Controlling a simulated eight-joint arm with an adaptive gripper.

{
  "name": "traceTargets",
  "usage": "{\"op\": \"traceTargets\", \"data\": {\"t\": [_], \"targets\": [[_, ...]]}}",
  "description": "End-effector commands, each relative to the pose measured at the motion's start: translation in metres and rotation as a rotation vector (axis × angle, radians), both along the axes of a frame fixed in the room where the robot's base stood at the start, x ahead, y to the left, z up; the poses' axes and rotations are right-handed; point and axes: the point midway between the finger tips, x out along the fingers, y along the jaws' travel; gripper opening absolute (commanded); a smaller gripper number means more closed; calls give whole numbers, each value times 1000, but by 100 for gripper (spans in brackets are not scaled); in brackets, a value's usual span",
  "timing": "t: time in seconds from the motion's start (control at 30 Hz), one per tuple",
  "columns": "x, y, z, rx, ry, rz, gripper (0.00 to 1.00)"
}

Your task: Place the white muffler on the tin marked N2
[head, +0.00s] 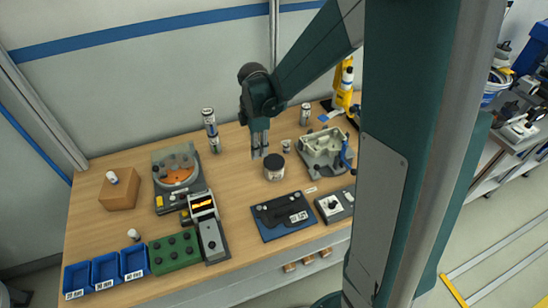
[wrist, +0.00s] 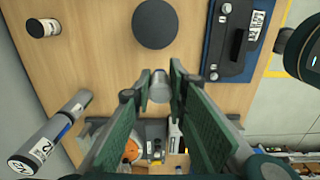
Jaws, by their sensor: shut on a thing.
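My gripper (head: 259,146) is raised over the back middle of the bench. In the wrist view my gripper (wrist: 160,92) is shut on a small pale cylinder, the white muffler (wrist: 160,86), held between the fingertips. A tall grey-and-white tin (head: 210,130) stands at the back of the bench, to the left of my gripper in the head view. In the wrist view this tin (wrist: 50,133) is at the lower left, apart from the fingers, and N2 can be read on it. Nothing is seen on its top.
A smaller jar (head: 286,146) and a grey fixture (head: 325,150) are to the right. A round-dial device (head: 177,172) and a cardboard box (head: 120,190) are to the left. A blue plate (head: 284,217) lies in front.

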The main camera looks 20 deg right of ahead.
Motion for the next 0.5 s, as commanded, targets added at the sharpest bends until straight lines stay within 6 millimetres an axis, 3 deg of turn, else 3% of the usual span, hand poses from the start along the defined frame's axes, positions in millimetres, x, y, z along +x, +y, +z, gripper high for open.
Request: {"op": "traceTargets", "data": {"t": [0.2, 0.5], "targets": [[7, -43, 19, 0, 0, 3, 4], [10, -68, 26, 0, 1, 8, 4]]}}
